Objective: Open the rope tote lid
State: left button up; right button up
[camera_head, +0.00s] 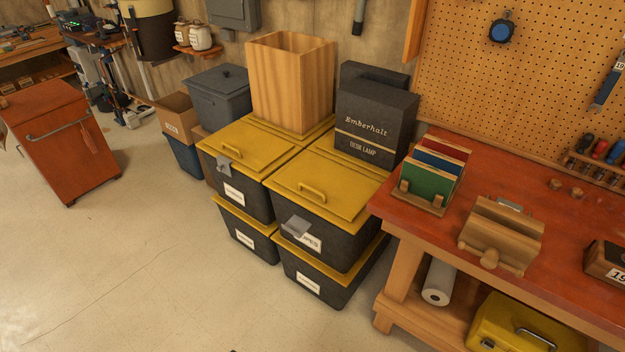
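Two stacks of black totes with yellow lids stand side by side on the floor. The upper right tote (335,238) has a flat, closed yellow lid (335,208) with a yellow handle (312,190). A grey latch (296,228) at its front partly covers a white label (313,243); its visible letters look like the end of "ropes", but I cannot be sure. The upper left tote (250,200) is also closed, with a grey latch (224,163) and a label too small to read. Neither of my grippers is in view.
A tall wooden box (290,85) and dark "Emberhalt" desk lamp boxes (365,125) stand at the back of the upper totes. A red-topped workbench (400,210) stands close on the right. Open floor (130,260) lies in front and left.

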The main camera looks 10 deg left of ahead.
aim_at(340, 194)
jog(key=i+j+z, duration=0.25)
jog(key=j, duration=0.4)
jog(key=i+j+z, duration=0.1)
jog(key=i+j, duration=0.2)
jog(key=i+j+z, duration=0.1)
jog(key=j, duration=0.35)
jog(key=i+j+z, duration=0.15)
jog(key=j, duration=0.2)
jog(key=i+j+z, duration=0.1)
jog(key=j, duration=0.3)
jog(key=i+j+z, duration=0.1)
jog(key=j, duration=0.3)
jog(key=i+j+z, duration=0.15)
jog(key=j, duration=0.25)
